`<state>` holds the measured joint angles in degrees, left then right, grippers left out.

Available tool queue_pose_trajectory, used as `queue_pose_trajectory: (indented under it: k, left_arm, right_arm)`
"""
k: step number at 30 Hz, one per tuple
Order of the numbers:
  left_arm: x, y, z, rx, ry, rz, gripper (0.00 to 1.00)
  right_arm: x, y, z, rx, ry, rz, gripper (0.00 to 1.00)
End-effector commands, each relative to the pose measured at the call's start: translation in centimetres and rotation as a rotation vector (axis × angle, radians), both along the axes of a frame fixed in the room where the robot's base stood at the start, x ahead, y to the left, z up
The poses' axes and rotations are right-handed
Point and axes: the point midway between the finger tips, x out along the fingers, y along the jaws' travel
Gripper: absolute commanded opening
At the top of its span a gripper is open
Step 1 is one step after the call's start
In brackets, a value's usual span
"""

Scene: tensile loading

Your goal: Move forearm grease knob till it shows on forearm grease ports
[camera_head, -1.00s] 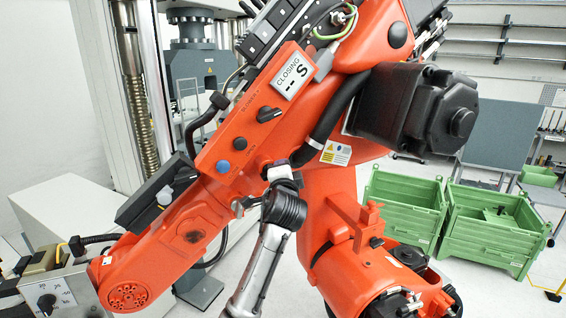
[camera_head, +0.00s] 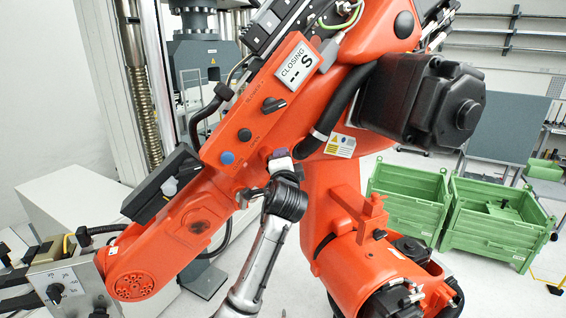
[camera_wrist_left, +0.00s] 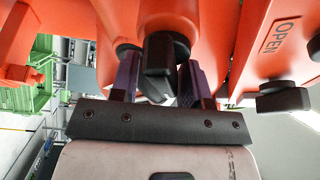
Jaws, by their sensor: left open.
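A black knob (camera_wrist_left: 158,62) on the orange arm's underside lies between the two fingers of my left gripper (camera_wrist_left: 158,78) in the left wrist view. The fingers are open, one on each side of it; I cannot tell whether they touch it. No label for this knob is readable. In the head view my left gripper (camera_head: 281,156) is up against the orange arm (camera_head: 215,205), and its wrist hides the knob. Another black knob (camera_wrist_left: 281,98) sits by an OPEN label in the wrist view. My right gripper is in neither view.
The orange arm carries a display (camera_head: 299,66) reading "CLOSING -- S", a black selector (camera_head: 273,104) and a blue button (camera_head: 227,158). A metal box with a dial (camera_head: 55,292) is at lower left. Green bins (camera_head: 412,207) stand on the floor at right.

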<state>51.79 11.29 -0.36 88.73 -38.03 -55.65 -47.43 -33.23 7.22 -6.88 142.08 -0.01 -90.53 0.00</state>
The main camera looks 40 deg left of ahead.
Motion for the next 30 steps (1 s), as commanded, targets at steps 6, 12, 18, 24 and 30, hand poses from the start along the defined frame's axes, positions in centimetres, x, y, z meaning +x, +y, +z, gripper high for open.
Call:
queue_pose_trajectory:
  k: [6, 12, 18, 24, 30]
  left_arm:
    - [-0.6, -0.7, -0.1, 0.001, -0.004, -0.004, 0.43]
    - [-3.2, -2.8, -0.7, 0.000, -0.006, -0.005, 0.43]
    - [-6.4, -5.2, -1.1, -0.001, -0.005, -0.004, 0.43]
    - [-8.9, -7.1, -1.3, 0.000, -0.003, -0.001, 0.43]
    - [-10.3, -8.1, -1.3, 0.000, -0.001, 0.001, 0.43]
  right_arm:
    - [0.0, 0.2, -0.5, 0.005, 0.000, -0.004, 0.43]
    - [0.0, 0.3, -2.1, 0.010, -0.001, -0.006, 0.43]
    - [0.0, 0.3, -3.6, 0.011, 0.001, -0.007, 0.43]
    - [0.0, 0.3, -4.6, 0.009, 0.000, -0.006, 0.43]
    - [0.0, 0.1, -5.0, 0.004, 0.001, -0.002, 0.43]
